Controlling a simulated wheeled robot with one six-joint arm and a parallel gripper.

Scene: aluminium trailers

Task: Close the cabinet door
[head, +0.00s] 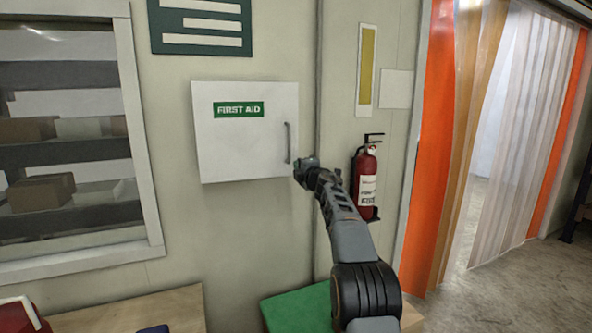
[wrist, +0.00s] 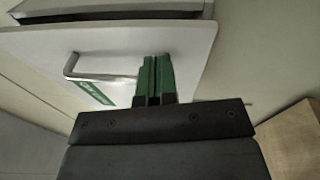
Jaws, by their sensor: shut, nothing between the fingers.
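The white cabinet door (head: 235,150) hangs on the wall with a green FIRST AID label (head: 238,109) and a grey bar handle (head: 288,143) near its right edge. In the wrist view the door (wrist: 195,42) shows its outer face and handle (wrist: 72,66). A dark strip shows beyond the door's edge, beside a grey cabinet edge (wrist: 110,6), so the door looks slightly ajar; how far, I cannot tell. My gripper (head: 304,166) is shut and empty at the door's lower right corner. Its green fingers (wrist: 155,78) overlap the door face beside the handle; contact is unclear.
A red fire extinguisher (head: 366,180) hangs on the wall just right of my gripper. A window (head: 150,190) with shelves behind it is at left. A green-topped box (head: 300,308) stands below. A strip curtain (head: 520,130) fills the doorway at right.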

